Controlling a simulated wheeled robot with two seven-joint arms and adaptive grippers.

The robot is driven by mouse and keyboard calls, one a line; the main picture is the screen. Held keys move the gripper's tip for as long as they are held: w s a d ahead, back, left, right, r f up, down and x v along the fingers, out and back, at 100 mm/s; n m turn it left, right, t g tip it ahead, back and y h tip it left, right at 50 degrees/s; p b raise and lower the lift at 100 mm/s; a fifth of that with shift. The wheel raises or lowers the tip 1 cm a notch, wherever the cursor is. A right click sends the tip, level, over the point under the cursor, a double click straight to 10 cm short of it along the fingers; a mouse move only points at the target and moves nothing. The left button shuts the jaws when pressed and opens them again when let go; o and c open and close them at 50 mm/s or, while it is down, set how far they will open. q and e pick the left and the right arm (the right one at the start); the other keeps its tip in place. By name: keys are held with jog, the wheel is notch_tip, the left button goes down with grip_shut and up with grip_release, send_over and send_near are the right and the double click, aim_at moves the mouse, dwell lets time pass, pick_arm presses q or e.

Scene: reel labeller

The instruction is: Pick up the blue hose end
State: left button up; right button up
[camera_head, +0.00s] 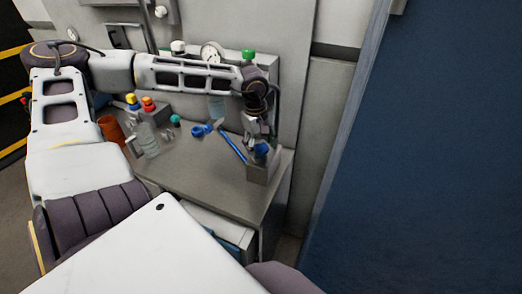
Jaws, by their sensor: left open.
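My left gripper (257,140) points down at the right end of the grey bench, its jaws open. Just below it a blue piece (262,149), which looks like the blue hose end, sits at the top of a small grey box-shaped holder (263,170). The fingers partly cover the blue piece, and I cannot tell whether they touch it. A blue rod or tube (232,147) leans left of the holder. Another small blue fitting (201,131) lies farther left on the bench. My right gripper is not in view.
The grey bench (195,170) holds an orange cup (112,129), clear bottles and yellow- and red-capped containers at left. A blue panel (430,160) fills the right.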

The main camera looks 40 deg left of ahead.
pick_arm(q)
jog(key=shift+f, duration=0.55)
jog(key=c, duration=0.9)
jog(key=shift+c, duration=1.3)
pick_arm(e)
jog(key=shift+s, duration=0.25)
